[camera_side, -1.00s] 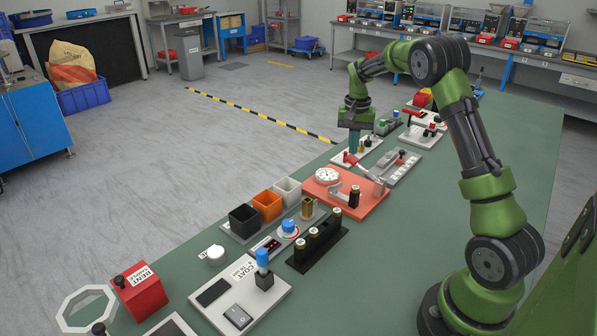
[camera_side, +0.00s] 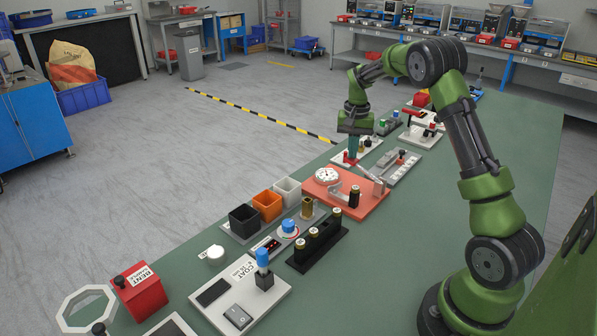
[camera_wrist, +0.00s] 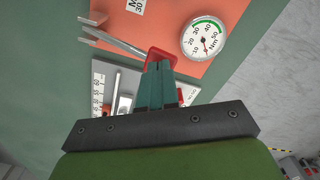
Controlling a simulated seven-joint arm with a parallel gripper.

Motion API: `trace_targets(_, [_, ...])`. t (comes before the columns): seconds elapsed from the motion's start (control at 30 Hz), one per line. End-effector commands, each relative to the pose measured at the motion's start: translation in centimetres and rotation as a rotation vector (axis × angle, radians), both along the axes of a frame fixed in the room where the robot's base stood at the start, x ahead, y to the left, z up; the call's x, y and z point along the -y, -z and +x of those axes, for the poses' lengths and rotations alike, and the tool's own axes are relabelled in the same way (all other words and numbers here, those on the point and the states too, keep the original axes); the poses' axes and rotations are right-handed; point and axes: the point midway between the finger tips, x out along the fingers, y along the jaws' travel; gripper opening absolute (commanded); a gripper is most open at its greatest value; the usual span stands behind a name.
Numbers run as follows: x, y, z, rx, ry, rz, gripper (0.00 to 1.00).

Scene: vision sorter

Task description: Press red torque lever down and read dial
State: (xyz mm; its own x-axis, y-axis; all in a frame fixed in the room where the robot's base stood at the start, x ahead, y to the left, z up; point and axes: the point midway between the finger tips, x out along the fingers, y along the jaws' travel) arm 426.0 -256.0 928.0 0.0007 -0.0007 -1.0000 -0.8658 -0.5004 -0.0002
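The torque station is a salmon-red plate (camera_side: 317,192) with a white round dial (camera_side: 327,175) at its left. The dial also shows in the wrist view (camera_wrist: 204,39), marked Nm with a green arc; its needle is too small to read surely. The lever is a metal bar with a red end (camera_side: 349,160), reaching past the plate's far edge. In the wrist view the red end (camera_wrist: 156,52) lies at my fingertips. My gripper (camera_side: 351,151) points down over it, its teal fingers close together with no clear gap. The fingers partly hide the red end, and contact is hard to judge.
A grey fixture with a scale (camera_side: 402,168) stands just right of the lever. Black, orange and white bins (camera_side: 267,205) and a black rack of cylinders (camera_side: 318,245) stand nearer the camera. The green bench top (camera_side: 440,225) is clear on the right.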

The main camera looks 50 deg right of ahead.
Motion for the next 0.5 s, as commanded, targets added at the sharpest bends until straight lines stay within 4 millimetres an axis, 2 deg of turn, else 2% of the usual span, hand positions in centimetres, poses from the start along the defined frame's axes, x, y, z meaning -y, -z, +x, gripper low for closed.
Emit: trace_targets(0.5, [0.0,2.3,-0.1,-0.005,0.001,0.002,0.0])
